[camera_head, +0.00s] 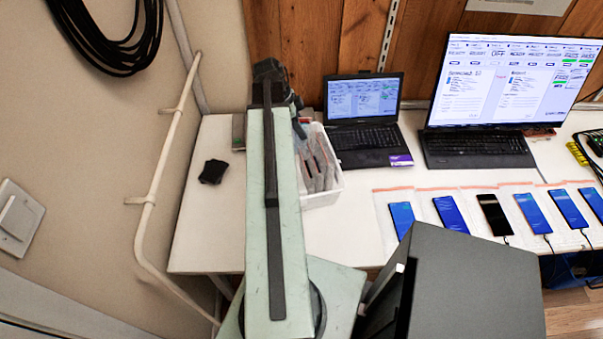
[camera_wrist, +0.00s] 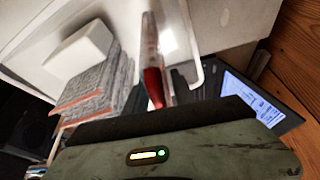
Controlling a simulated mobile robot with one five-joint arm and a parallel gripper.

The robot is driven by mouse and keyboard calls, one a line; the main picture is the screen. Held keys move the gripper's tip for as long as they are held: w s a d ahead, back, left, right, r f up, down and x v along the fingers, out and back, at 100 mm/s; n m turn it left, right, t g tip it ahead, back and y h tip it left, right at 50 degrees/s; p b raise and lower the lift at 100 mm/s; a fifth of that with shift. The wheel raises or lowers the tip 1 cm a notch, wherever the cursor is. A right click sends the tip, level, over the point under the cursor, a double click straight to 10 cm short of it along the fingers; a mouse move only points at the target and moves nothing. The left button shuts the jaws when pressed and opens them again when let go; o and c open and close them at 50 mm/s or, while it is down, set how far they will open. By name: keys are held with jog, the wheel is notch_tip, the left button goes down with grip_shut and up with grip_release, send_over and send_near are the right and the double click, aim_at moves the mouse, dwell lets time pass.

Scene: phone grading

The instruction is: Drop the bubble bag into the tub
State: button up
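The white tub (camera_head: 325,197) stands on the table just right of my arm in the head view. Several grey bags with reddish edges stand in it, and my arm hides its left side. My gripper (camera_head: 270,75) is beyond the tub, high above the table's back edge, largely hidden behind my arm. In the wrist view, a thin, blurred, red-edged piece, which looks like the bubble bag (camera_wrist: 152,80), shows edge-on between dark finger shapes. My gripper appears shut on it. The bag's full outline is hidden.
An open laptop (camera_head: 362,105) stands right of the tub, beside a large monitor (camera_head: 510,80). Several phones on clear bags line the front right. A small black object (camera_head: 213,171) lies left of my arm. A grey layered stack with orange edges (camera_wrist: 95,85) shows in the wrist view.

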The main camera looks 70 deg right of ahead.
jog(key=shift+o, duration=0.7)
jog(key=p+v, duration=0.7)
jog(key=shift+r, duration=0.2)
jog(key=shift+w+a+r, duration=0.1)
jog(key=shift+w+r, duration=0.1)
jog(key=shift+r, duration=0.1)
jog(key=shift+f, duration=0.1)
